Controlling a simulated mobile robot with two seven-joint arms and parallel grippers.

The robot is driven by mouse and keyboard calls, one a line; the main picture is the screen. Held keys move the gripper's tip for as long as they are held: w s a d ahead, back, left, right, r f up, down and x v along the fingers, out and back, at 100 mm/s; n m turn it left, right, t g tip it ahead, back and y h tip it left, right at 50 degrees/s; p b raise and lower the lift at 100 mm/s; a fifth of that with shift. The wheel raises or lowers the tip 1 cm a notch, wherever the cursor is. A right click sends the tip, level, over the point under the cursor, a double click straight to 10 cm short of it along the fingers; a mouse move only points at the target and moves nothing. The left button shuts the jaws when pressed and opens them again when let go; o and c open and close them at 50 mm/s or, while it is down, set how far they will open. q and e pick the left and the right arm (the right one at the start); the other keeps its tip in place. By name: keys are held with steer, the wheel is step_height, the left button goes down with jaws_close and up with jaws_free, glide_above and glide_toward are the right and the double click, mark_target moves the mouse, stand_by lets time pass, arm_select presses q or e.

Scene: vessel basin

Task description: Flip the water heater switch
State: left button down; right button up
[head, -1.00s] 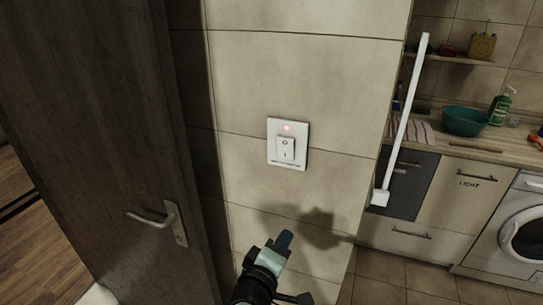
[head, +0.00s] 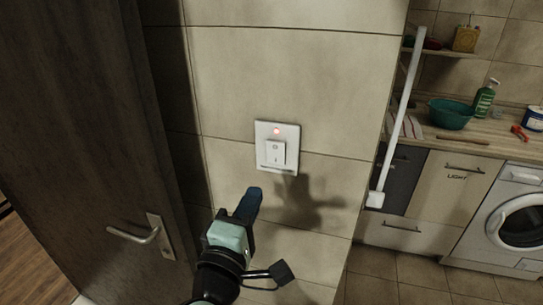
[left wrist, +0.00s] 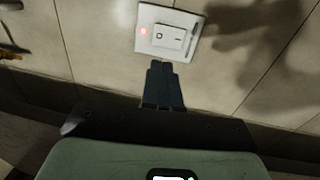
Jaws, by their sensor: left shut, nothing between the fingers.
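The water heater switch (head: 276,152) is a white rocker in a white wall plate (head: 277,169) on the tiled wall. A small red light (head: 276,131) glows above the rocker. My left gripper (head: 251,193) is shut and empty, below and slightly left of the plate, apart from the rocker. In the left wrist view the shut fingers (left wrist: 162,84) point toward the plate (left wrist: 178,18), and the rocker (left wrist: 170,37) with its lit red light (left wrist: 144,31) shows just past the fingertips. My right gripper is not in view.
A dark wooden door (head: 85,130) with a metal handle (head: 140,234) is at the left. At the right are a counter with a teal bowl (head: 450,113), a green bottle (head: 484,98) and a washing machine (head: 512,222). A white bar (head: 397,120) stands by the wall's edge.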

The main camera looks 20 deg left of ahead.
mark_target(276, 148)
arm_select(q)
steer(key=w+p, duration=0.1)
steer(key=w, duration=0.3)
steer(key=w+r+p, duration=0.1)
steer(key=w, duration=0.7)
steer(key=shift+w+d+r+p, duration=0.2)
steer(key=shift+w+r+p, duration=0.05)
steer(key=shift+p, duration=0.15)
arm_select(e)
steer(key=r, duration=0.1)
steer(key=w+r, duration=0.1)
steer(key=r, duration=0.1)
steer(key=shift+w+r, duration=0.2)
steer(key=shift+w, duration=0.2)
arm_select(q)
steer(key=shift+w, duration=0.15)
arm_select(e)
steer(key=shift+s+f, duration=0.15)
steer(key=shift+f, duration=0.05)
